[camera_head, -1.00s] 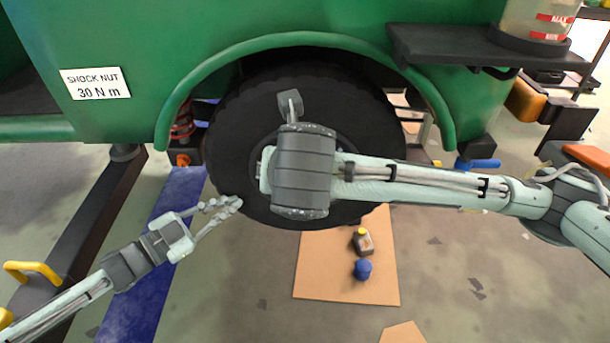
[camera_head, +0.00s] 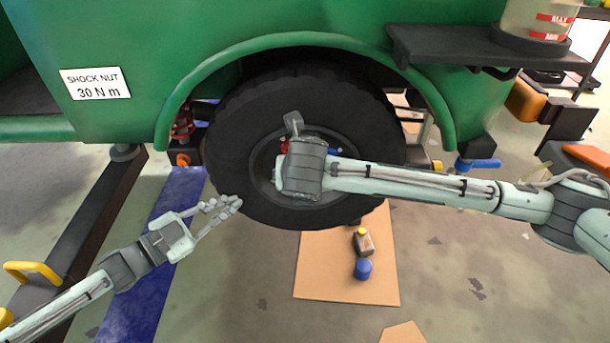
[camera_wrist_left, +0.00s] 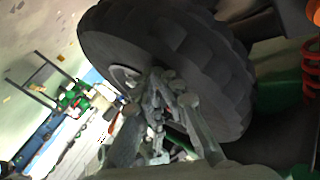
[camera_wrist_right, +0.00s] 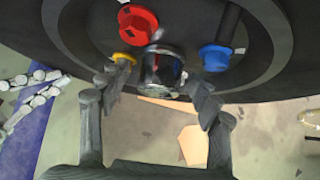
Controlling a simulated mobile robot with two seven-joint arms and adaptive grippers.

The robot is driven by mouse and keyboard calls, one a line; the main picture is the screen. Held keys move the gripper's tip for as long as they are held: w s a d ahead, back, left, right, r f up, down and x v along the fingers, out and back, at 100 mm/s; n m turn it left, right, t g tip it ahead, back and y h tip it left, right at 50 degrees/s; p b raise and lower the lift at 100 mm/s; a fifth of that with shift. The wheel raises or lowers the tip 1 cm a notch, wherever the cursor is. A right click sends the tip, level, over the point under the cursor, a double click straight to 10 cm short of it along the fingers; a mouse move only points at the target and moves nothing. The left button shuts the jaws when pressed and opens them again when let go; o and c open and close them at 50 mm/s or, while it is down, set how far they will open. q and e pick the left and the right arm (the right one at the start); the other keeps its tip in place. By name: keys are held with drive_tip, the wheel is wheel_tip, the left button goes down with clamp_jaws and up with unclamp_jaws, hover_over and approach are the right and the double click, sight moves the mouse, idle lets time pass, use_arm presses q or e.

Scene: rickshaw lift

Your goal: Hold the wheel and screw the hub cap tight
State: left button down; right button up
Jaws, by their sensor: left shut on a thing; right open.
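The black wheel (camera_head: 232,130) sits upright in the green wheel arch. My left gripper (camera_head: 238,203) is at the tyre's lower left edge, shut on it; the tyre also fills much of the left wrist view (camera_wrist_left: 190,60). The shiny metal hub cap (camera_wrist_right: 163,68) sits at the wheel's centre in the right wrist view. My right gripper (camera_wrist_right: 160,80) is open, with one finger on each side of the cap. I cannot tell whether the fingers touch it. In the head view my right wrist hides the cap and those fingers.
A red nut (camera_wrist_right: 138,23), a yellow nut (camera_wrist_right: 124,58) and a blue nut (camera_wrist_right: 215,57) surround the cap closely. A bottle (camera_head: 363,242) and a blue round object (camera_head: 363,270) stand on cardboard (camera_head: 325,280) below. A dark shelf (camera_head: 450,45) juts out at upper right.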

drive_tip(key=shift+w, duration=0.1)
drive_tip(key=shift+c, duration=0.6)
drive_tip(key=c, duration=1)
drive_tip(key=shift+c, duration=0.2)
drive_tip(key=shift+f, duration=0.1)
